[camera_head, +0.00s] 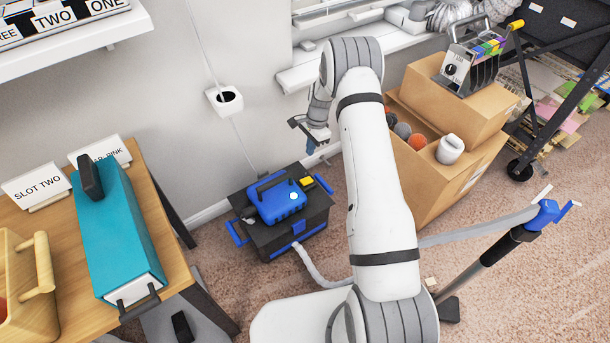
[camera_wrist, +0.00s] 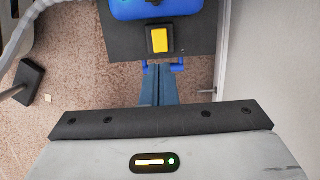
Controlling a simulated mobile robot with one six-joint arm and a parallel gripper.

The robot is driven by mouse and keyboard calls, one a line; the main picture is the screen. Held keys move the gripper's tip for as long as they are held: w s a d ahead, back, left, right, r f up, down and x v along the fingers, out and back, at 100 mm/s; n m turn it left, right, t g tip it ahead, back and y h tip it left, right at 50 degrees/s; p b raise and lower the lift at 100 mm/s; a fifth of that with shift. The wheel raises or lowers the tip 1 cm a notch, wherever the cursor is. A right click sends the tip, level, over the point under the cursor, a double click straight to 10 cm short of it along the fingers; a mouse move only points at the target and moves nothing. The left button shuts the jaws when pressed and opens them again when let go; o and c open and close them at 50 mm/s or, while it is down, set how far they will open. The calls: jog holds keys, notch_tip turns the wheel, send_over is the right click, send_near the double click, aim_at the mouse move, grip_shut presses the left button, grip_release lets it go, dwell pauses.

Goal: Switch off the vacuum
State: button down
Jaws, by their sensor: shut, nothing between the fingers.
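The vacuum (camera_head: 262,240) is a black box with a blue upper part and handle, standing on the carpet by the wall. A yellow switch (camera_head: 323,184) sits at its right end; it also shows in the wrist view (camera_wrist: 160,40), on a dark panel beside the blue body (camera_wrist: 155,9). A small pale spot shows on the blue part in the head view. My gripper (camera_head: 309,148) is above and behind the switch, near the wall. Its fingers (camera_wrist: 160,70) are shut and empty, pointing toward the switch with a visible gap. Whether the switch is pressed I cannot tell.
A grey hose (camera_head: 312,266) runs from the vacuum to a floor wand (camera_head: 495,248) at right. A wooden table (camera_head: 155,187) with a teal case (camera_head: 115,235) stands left. A wall socket (camera_head: 224,100) is behind.

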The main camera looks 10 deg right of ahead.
aim_at(304, 181)
jog(key=f+b, duration=0.2)
jog(key=f, duration=0.2)
jog(key=a+f+b, duration=0.1)
jog(key=f, duration=0.4)
jog(key=s+a+f+b, duration=0.1)
jog(key=f+b, duration=0.1)
jog(key=f, duration=0.2)
jog(key=shift+a+f+b, duration=0.15)
jog(key=shift+f+b, duration=0.15)
jog(key=shift+f, duration=0.05)
